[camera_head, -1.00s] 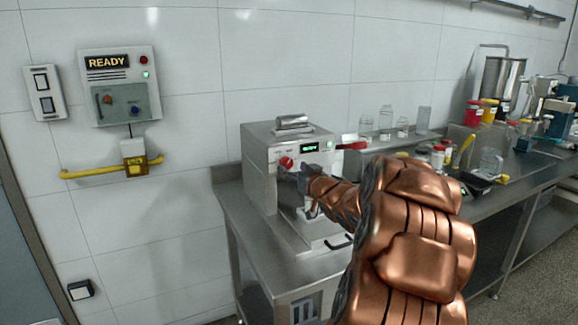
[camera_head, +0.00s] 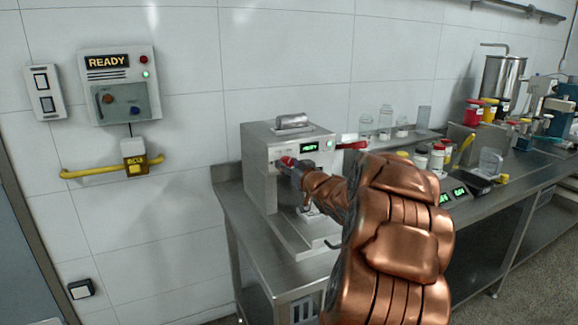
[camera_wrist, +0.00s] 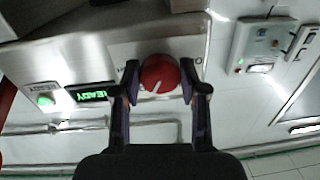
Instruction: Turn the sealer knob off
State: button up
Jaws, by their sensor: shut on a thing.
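The sealer (camera_head: 258,150) is a steel box machine on the bench, with a lit green display (camera_head: 309,147) on its front. Its red round knob (camera_wrist: 160,74) shows in the wrist view with a white pointer line, between my two fingertips. In the head view the knob (camera_head: 287,160) is mostly hidden behind my gripper (camera_head: 288,168). My gripper (camera_wrist: 160,84) is shut on the knob, one finger on each side. In the wrist view, the display (camera_wrist: 91,93) reads READY upside down, and a green lit button (camera_wrist: 45,101) sits beside it.
A red lever (camera_head: 351,145) sticks out at the sealer's right side. Jars (camera_head: 437,157), scales (camera_head: 452,195) and a steel mill (camera_head: 502,80) crowd the bench to the right. A READY control panel (camera_head: 120,85) and yellow pipe (camera_head: 95,172) are on the wall at left.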

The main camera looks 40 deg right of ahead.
jog(key=c, duration=0.4)
jog(key=shift+c, duration=0.2)
jog(key=shift+n, duration=0.3)
jog(key=n+b, duration=0.3)
jog(key=n, duration=0.1)
jog(key=shift+n, duration=0.3)
jog(key=n+b, duration=0.3)
jog(key=n, duration=0.3)
jog(key=shift+g+b, duration=0.3)
jog(key=shift+g, duration=0.1)
jog(key=n+b, duration=0.2)
jog(key=n, duration=0.1)
jog(key=shift+n, duration=0.3)
jog(key=n+b, duration=0.2)
jog(key=shift+f+n+h, duration=0.1)
jog(key=shift+n+h, duration=0.2)
jog(key=n+b, duration=0.4)
jog(key=n, duration=0.1)
jog(key=shift+h, duration=0.3)
jog(key=shift+n, duration=0.4)
